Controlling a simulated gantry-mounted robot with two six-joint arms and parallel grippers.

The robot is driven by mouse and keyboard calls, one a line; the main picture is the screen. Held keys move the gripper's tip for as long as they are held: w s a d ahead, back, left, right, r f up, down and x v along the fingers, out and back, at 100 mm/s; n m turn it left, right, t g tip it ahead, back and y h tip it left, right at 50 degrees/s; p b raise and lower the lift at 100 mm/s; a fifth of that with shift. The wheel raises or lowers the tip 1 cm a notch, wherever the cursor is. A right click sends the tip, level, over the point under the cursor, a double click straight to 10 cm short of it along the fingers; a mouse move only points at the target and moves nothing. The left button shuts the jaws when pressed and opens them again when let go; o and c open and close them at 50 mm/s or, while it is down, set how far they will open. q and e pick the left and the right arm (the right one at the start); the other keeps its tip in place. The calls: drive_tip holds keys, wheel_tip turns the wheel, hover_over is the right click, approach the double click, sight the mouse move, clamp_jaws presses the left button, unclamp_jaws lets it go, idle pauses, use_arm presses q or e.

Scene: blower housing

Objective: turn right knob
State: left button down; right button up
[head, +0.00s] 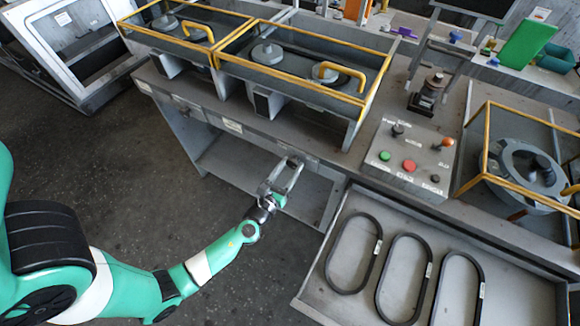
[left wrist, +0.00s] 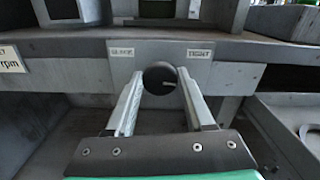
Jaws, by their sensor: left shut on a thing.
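The right knob (left wrist: 160,78) is a dark round knob on the bench's front edge. It sits between two small labels, the right one reading "TIGHT" and the left one too blurred to read surely. My left gripper (head: 290,172) reaches it from the front in the head view. In the left wrist view the two fingers of my left gripper (left wrist: 160,88) stand on either side of the knob and are shut on it. In the head view the knob is mostly hidden by the fingers. My right gripper is not in view.
The grey bench (head: 395,95) carries yellow-framed stations. A control panel (head: 410,160) with coloured buttons stands right of the knob. An open drawer (head: 345,215) with oval belts juts out at the lower right. The floor (head: 200,215) left of it is clear.

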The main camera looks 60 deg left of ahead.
use_arm(q)
drive_tip(key=n+b, duration=0.2)
drive_tip(key=n, duration=0.2)
drive_tip(key=shift+f+n, duration=0.1)
drive_tip(key=shift+n, duration=0.3)
drive_tip(key=n+b, duration=0.2)
drive_tip(key=n, duration=0.2)
drive_tip(key=shift+n, duration=0.3)
drive_tip(key=n+b, duration=0.2)
drive_tip(key=n, duration=0.3)
drive_tip(key=shift+a, duration=0.1)
drive_tip(key=shift+n+b, duration=0.95)
drive_tip(key=shift+n, duration=1.35)
drive_tip(key=shift+c, duration=1.4)
unclamp_jaws()
drive_tip(key=shift+s, duration=0.15)
